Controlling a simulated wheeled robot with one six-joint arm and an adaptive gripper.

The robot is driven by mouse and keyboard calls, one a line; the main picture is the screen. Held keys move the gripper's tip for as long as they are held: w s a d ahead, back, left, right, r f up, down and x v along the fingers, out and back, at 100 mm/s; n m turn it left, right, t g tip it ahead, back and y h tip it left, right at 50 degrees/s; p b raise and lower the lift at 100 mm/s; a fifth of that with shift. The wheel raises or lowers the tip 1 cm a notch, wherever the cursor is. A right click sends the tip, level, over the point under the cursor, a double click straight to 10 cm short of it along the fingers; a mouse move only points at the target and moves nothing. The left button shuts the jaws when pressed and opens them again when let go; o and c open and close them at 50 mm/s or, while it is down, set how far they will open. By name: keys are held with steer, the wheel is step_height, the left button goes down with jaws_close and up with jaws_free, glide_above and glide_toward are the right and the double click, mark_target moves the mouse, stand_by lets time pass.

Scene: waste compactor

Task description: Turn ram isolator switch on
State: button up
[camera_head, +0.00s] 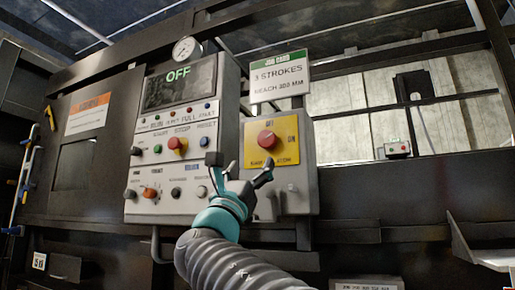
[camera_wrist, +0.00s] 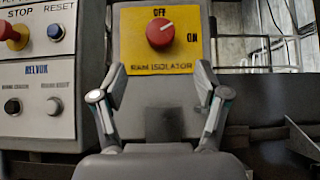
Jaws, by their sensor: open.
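The ram isolator is a red rotary knob (camera_head: 267,139) on a yellow plate (camera_head: 285,153) on a grey box, right of the main control panel. My gripper (camera_head: 240,172) is open and empty, in front of the lower part of the isolator box. In the wrist view its two fingers (camera_wrist: 160,82) stand apart below the knob, not touching it.
The control panel (camera_head: 150,207) with several buttons and knobs and a display (camera_head: 180,83) reading OFF stands at left. A job card sign (camera_head: 279,77) reads 3 strokes. A metal ledge (camera_head: 490,258) juts out at lower right.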

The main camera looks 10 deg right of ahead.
mark_target(265, 142)
steer(key=p+x, duration=0.3)
steer(key=x, duration=0.8)
steer(key=shift+w+d+r, duration=0.15)
steer(key=shift+w+r, duration=0.05)
steer(key=shift+c, duration=0.2)
steer(key=c, duration=1.1)
